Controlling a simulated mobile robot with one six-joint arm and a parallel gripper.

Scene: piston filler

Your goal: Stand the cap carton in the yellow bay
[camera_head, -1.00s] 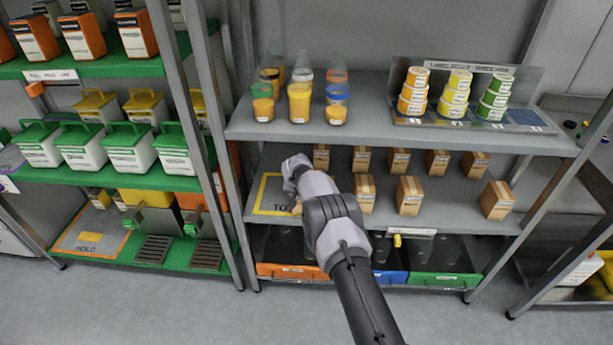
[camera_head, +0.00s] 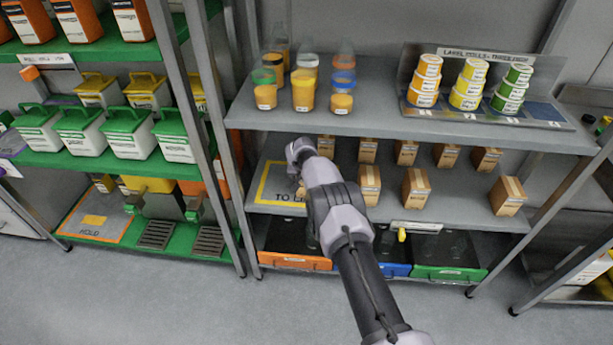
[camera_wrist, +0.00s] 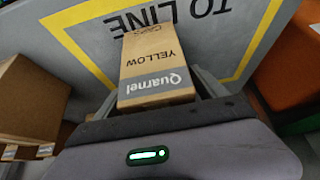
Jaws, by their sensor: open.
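The cap carton (camera_wrist: 155,68) is a brown box with a grey band, printed "Quarnel YELLOW" in the wrist view. It is over the grey mat of the yellow-outlined bay (camera_wrist: 110,70), marked "TO LINE". The bay's mat also shows in the head view (camera_head: 268,182), on the middle shelf at left. My gripper (camera_wrist: 158,96) is open, with one finger on each side of the carton. Whether the fingers touch it, and whether its base rests flat, I cannot tell. In the head view my arm mostly hides the carton.
Several other brown cartons (camera_head: 416,187) stand right of the bay; one is close by in the wrist view (camera_wrist: 30,102). The upper shelf (camera_head: 390,118) hangs above. A rack post (camera_head: 232,150) stands left of the bay. Drawers (camera_head: 290,262) lie below.

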